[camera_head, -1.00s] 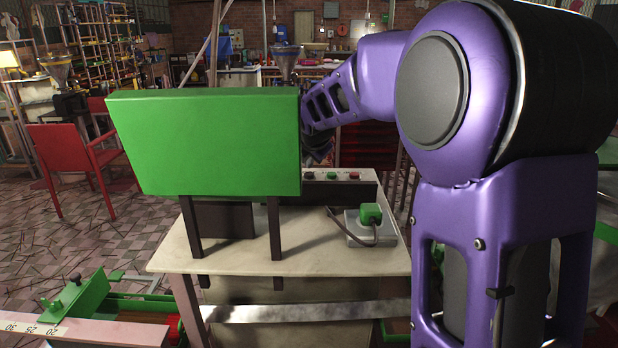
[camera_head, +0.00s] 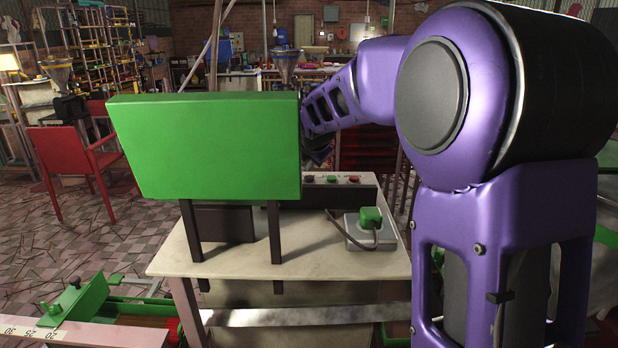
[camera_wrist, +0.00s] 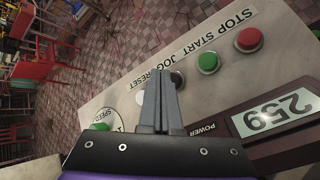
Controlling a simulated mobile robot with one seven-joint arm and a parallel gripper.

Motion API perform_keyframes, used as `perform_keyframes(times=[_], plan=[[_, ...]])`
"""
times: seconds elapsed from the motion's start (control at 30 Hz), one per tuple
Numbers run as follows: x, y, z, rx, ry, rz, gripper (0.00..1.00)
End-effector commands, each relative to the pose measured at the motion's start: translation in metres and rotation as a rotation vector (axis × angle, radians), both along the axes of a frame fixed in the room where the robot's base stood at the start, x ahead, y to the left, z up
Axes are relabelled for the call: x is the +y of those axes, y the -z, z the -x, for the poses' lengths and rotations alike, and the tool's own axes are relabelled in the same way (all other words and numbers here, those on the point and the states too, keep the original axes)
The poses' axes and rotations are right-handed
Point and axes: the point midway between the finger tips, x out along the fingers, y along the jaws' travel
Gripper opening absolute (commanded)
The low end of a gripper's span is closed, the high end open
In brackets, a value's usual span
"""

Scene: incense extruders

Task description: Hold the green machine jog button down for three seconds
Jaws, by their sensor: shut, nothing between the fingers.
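The control panel (camera_wrist: 225,85) fills much of the wrist view, with labels STOP, START, JOG and RESET. A red button (camera_wrist: 248,40) sits by STOP and a green button (camera_wrist: 207,62) by START. A darker button (camera_wrist: 178,78) by JOG is partly hidden behind my fingers, and a pale button (camera_wrist: 141,97) by RESET is also partly covered. My gripper (camera_wrist: 160,72) is shut and empty, its fingertips over the panel between these two. I cannot tell whether it touches. In the head view the panel (camera_head: 366,196) stands behind the green board, which hides my fingertips.
The green board (camera_head: 205,150) stands on dark legs at the pale table (camera_head: 315,262). A grey box with a green top (camera_head: 370,216) and a cable sits on the table. A display reading 259 (camera_wrist: 273,113) is on the panel. A red chair (camera_head: 70,165) stands at left.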

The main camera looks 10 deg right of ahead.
Motion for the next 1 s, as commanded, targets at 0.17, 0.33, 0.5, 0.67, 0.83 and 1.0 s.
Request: perform_keyframes(times=[0.17,0.33,0.5,0.67,0.83,1.0], plan=[[0.0,0.0,0.0,0.0,0.0,0.0,0.0],[0.0,0.0,0.0,0.0,0.0,0.0,0.0],[0.0,0.0,0.0,0.0,0.0,0.0,0.0],[0.0,0.0,0.0,0.0,0.0,0.0,0.0],[-0.0001,0.0016,0.0001,0.0,0.0,0.0,0.0],[0.0001,0.0077,-0.0001,0.001,0.0,-0.001,0.0]])
